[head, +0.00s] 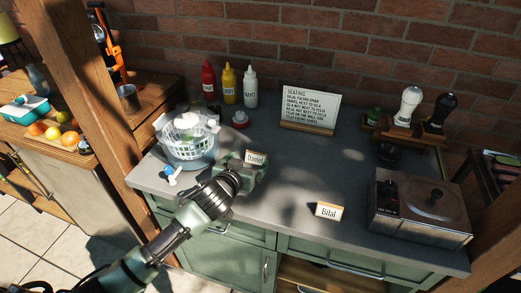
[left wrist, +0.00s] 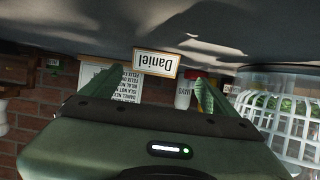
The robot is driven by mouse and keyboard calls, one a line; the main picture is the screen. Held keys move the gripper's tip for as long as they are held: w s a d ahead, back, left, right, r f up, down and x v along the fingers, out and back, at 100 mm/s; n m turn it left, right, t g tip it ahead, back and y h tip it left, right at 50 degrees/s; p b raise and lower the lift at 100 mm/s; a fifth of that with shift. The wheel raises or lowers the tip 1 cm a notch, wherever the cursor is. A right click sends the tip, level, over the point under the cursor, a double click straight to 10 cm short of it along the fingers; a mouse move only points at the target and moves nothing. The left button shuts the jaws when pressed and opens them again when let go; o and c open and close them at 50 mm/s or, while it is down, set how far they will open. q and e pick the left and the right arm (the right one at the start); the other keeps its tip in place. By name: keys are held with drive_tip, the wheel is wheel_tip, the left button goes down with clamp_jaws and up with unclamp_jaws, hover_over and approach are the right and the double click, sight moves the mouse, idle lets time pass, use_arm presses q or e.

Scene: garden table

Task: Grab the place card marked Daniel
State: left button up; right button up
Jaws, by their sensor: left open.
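The place card marked Daniel (head: 256,158) is a small white card with a wooden edge on the grey counter, right of the salad spinner. In the left wrist view, which is upside down, the Daniel card (left wrist: 157,63) shows whole, just beyond and between the fingertips. My left gripper (head: 247,168) is open and empty, low over the counter and in front of the card, partly covering its lower part in the head view. Its two green fingers (left wrist: 165,84) show apart in the wrist view. My right gripper is not in view.
A second card marked Bilal (head: 328,212) stands to the right near the front edge. The salad spinner (head: 190,150) is close on the left. Behind are sauce bottles (head: 229,84) and a seating sign (head: 309,108). A metal appliance (head: 420,210) stands at right. The counter's middle is clear.

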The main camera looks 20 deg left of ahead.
sight(256, 154)
use_arm(q)
drive_tip(key=shift+w+f, duration=0.1)
drive_tip(key=shift+w, duration=0.4)
drive_tip(key=shift+w+d+p, duration=0.3)
drive_tip(key=shift+w+p, duration=0.15)
drive_tip(key=shift+w, duration=0.25)
drive_tip(key=x, duration=0.3)
drive_tip(key=shift+w+d+f, duration=0.2)
drive_tip(key=shift+f, duration=0.05)
drive_tip(key=shift+w, duration=0.15)
drive_tip(key=c, duration=1.2)
drive_tip(key=shift+c, duration=1.2)
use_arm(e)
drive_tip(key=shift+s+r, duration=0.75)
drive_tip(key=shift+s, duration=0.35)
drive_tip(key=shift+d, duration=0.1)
